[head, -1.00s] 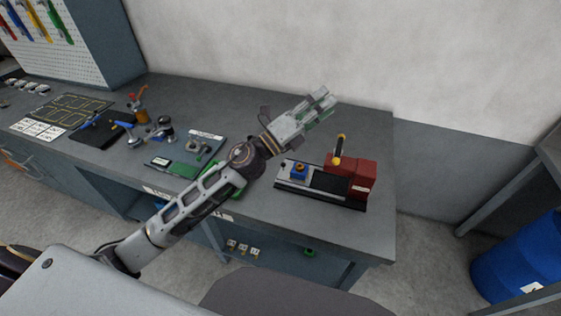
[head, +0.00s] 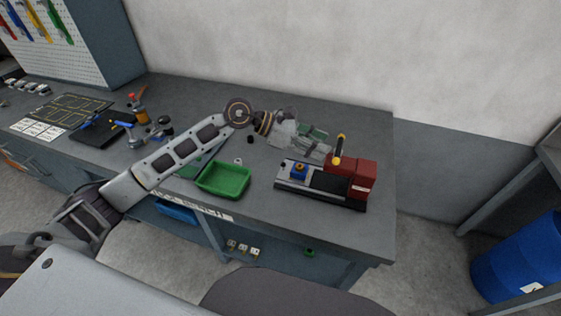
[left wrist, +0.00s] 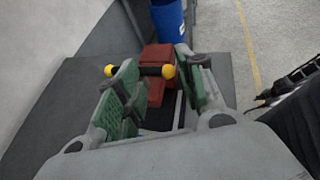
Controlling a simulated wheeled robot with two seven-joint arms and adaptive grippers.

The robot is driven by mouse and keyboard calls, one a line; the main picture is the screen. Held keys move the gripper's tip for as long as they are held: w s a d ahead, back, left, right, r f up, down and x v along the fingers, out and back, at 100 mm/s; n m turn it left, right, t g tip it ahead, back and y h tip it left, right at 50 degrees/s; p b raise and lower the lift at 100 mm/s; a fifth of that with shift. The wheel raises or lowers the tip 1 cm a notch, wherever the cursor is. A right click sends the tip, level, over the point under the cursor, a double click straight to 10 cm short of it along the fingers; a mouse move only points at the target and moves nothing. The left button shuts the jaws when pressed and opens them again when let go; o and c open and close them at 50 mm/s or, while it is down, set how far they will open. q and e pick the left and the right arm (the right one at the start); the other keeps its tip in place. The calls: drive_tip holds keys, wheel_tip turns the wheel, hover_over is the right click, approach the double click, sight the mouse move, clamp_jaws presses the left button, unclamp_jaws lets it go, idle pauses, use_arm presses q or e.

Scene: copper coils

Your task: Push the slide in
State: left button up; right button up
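A bench machine stands at the right of the bench, with a red housing (head: 350,174), a black bed (head: 327,181) and a pale slide-like plate (head: 284,172) at its left end carrying a blue block (head: 299,169). A yellow-tipped lever (head: 339,146) rises from the housing. My left gripper (head: 322,146) is above and behind the machine, pointing right, apart from the blue block. In the left wrist view its green-padded fingers (left wrist: 155,95) are spread and empty, with the red housing (left wrist: 155,65) beyond them.
A green tray (head: 223,180) sits left of the machine near the front edge. Tools and a black mat (head: 98,128) lie further left. The wall (head: 350,60) is close behind the bench. A blue barrel (head: 520,262) stands on the floor at right.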

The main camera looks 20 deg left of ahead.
use_arm(q)
drive_tip(key=w+a+f+m+y, duration=0.2)
drive_tip(key=a+f+y, duration=0.15)
drive_tip(key=a, duration=0.35)
drive_tip(key=y, duration=0.5)
approach(282, 163)
wheel_tip(282, 163, up, 5)
drive_tip(key=a, duration=0.2)
drive_tip(key=shift+s+f+g, duration=0.1)
drive_tip(key=shift+s+g, duration=0.15)
drive_tip(key=shift+g, duration=0.15)
use_arm(e)
drive_tip(key=shift+w, duration=0.1)
use_arm(q)
drive_tip(key=p+x, duration=0.1)
drive_tip(key=x, duration=1.1)
drive_tip(key=shift+d, duration=0.15)
drive_tip(key=shift+w+d+f+p, duration=0.2)
drive_tip(key=shift+f+p, duration=0.1)
drive_tip(key=shift+f, duration=0.5)
use_arm(e)
drive_tip(key=shift+s+a+r, duration=0.25)
drive_tip(key=shift+a+r, duration=0.15)
drive_tip(key=shift+a, duration=0.2)
drive_tip(key=shift+s+a+r, duration=0.2)
drive_tip(key=shift+a+r, duration=0.2)
drive_tip(key=shift+a, duration=0.2)
